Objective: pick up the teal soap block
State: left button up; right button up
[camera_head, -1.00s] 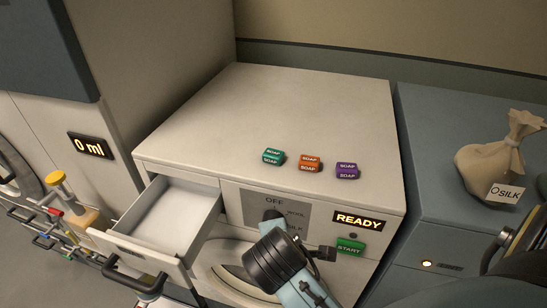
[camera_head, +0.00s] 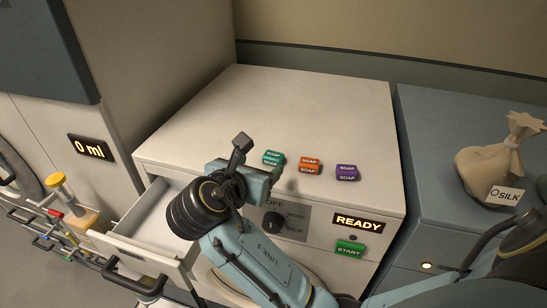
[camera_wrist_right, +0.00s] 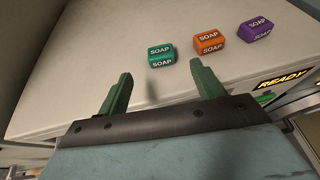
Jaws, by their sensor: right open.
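The teal soap block (camera_head: 273,158) lies on the white machine top near its front edge, leftmost of three soap blocks. In the right wrist view the teal soap block (camera_wrist_right: 161,56) shows ahead of and between the two fingers, apart from both. My right gripper (camera_wrist_right: 160,84) is open and empty. In the head view my right gripper (camera_head: 249,160) is just left of the teal block, above the machine's front edge, with its fingers mostly hidden behind the wrist. My left gripper is not in view.
An orange soap block (camera_head: 310,165) and a purple soap block (camera_head: 347,172) lie to the right of the teal one. An open drawer (camera_head: 128,249) juts out at the front left. The machine top (camera_head: 300,105) is clear behind the blocks. A silk sack (camera_head: 492,165) stands at right.

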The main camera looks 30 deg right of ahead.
aim_at(271, 159)
jog(key=x, duration=0.7)
jog(key=shift+f+p, duration=0.25)
jog(key=shift+p, duration=0.1)
jog(key=shift+c, duration=0.2)
jog(key=c, duration=1)
